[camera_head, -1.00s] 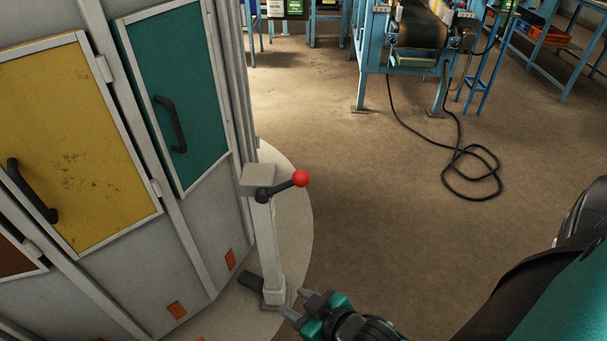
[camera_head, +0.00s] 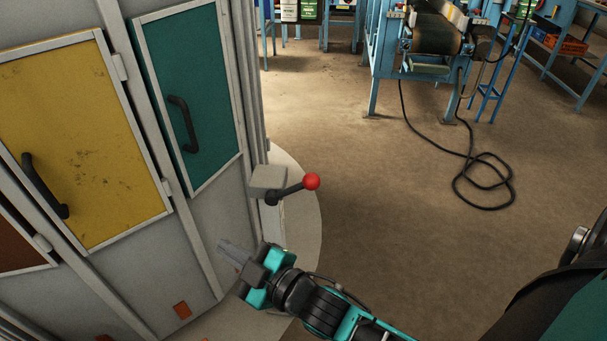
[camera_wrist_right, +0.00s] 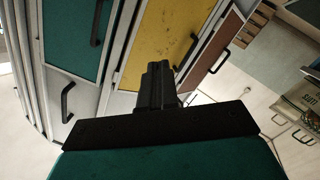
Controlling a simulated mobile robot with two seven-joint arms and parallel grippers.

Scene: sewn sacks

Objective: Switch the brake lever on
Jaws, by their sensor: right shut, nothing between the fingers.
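The brake lever (camera_head: 292,188) is a short black arm with a red ball knob. It sits on a grey box on top of a post (camera_head: 268,180) beside the cabinet, and its knob points right and slightly up in the head view. My right gripper (camera_head: 224,247) is shut and empty. In the head view it shows below and to the left of the lever, in front of the post and the lower cabinet wall. In the right wrist view the gripper (camera_wrist_right: 158,72) points toward the cabinet doors, and the lever is not seen there. My left gripper is not in view.
A grey cabinet with a yellow door (camera_head: 85,140) and a teal door (camera_head: 188,95) with black handles stands at left on a round pale base (camera_head: 305,215). Open brown floor lies to the right, with a black cable (camera_head: 485,185) and blue conveyor frames behind.

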